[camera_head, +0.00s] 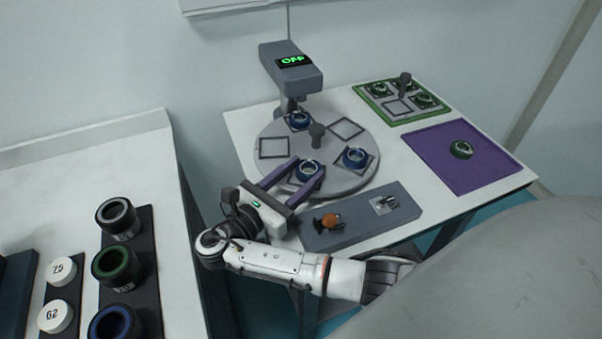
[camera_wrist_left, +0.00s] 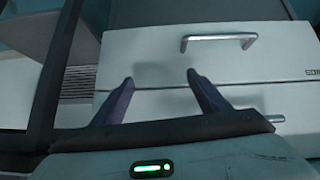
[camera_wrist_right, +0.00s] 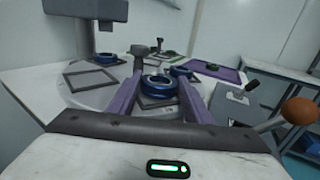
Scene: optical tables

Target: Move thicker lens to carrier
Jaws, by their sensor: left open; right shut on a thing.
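My right gripper (camera_head: 308,168) is shut on a blue-ringed lens (camera_wrist_right: 160,86) at the front of the grey round turntable (camera_head: 268,130). The lens sits low over a square outline; I cannot tell whether it touches the plate. Two more blue-ringed lenses stand on the turntable, one at the right (camera_head: 355,158) and one at the back (camera_head: 299,120) under the instrument. A green-framed tray (camera_head: 410,120) holds several green-ringed lenses and one empty square. I cannot tell which lens is thicker or which thing is the carrier. My left gripper (camera_wrist_left: 160,80) is open and empty.
A display instrument (camera_head: 290,68) reading OFF overhangs the turntable. A purple mat (camera_head: 440,165) bears one green-ringed lens (camera_head: 461,149). A grey control box (camera_head: 385,220) with an orange-knobbed lever lies in front. White drawers (camera_wrist_left: 215,65) face my left gripper.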

